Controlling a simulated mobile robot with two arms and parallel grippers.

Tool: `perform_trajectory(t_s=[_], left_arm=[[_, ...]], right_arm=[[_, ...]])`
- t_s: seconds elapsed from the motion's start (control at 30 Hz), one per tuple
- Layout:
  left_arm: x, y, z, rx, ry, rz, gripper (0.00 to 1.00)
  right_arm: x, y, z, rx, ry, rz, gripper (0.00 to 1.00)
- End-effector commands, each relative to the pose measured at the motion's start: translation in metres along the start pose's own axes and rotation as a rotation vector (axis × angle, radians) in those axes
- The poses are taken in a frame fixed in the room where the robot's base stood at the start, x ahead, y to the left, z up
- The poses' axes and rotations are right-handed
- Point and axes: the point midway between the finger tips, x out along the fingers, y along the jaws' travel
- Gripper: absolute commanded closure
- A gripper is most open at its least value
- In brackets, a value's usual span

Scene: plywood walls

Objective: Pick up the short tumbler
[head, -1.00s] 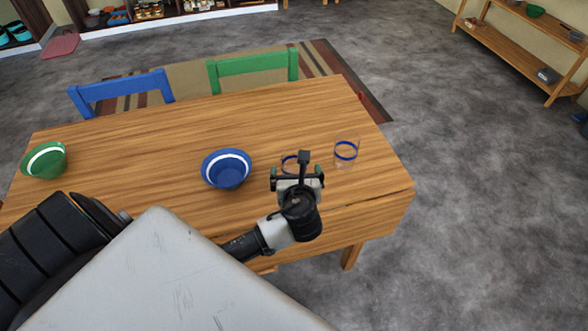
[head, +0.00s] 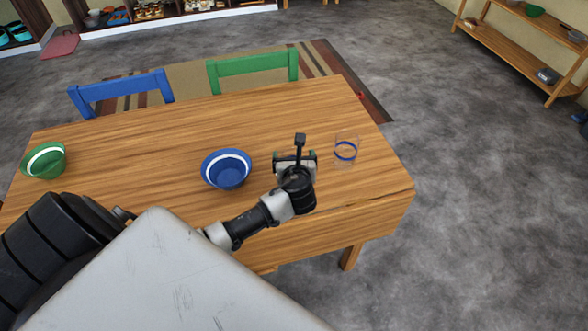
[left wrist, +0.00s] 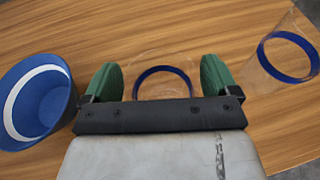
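The short tumbler (left wrist: 163,70), clear with a blue band, shows in the left wrist view between the two green fingers of my left gripper (left wrist: 160,78). The fingers are open on either side of it, with a small gap visible; contact cannot be made out. In the head view my left gripper (head: 295,156) is over the right part of the table and hides most of this tumbler. A second clear tumbler (head: 346,152) with a blue band stands just to the right, and it also shows in the left wrist view (left wrist: 287,57). My right gripper is not in view.
A blue bowl (head: 226,170) with a white stripe stands left of my left gripper on the wooden table (head: 150,140). A green bowl (head: 44,160) is at the far left. Blue (head: 122,92) and green (head: 253,65) chairs stand behind the table.

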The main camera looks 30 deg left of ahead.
Motion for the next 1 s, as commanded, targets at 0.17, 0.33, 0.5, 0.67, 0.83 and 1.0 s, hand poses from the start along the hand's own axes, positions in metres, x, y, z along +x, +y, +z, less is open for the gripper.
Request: perform_trajectory(t_s=[0.17,0.33,0.5,0.67,0.83,1.0], left_arm=[[0.0,0.0,0.0,0.0,0.0,0.0,0.38],[0.0,0.0,0.0,0.0,0.0,0.0,0.48],[-0.001,0.0,0.002,0.0,-0.001,0.0,0.48],[-0.004,0.0,0.012,-0.001,-0.003,0.001,0.48],[-0.014,0.0,0.04,-0.003,-0.006,-0.002,0.48],[-0.052,-0.019,0.048,-0.005,-0.001,-0.005,0.48]], right_arm=[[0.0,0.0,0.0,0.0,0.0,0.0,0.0],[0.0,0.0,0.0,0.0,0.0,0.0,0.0],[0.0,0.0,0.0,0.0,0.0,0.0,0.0],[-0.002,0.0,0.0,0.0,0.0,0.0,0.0],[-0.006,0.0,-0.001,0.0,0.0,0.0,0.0],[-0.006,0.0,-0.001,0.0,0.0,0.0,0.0]])
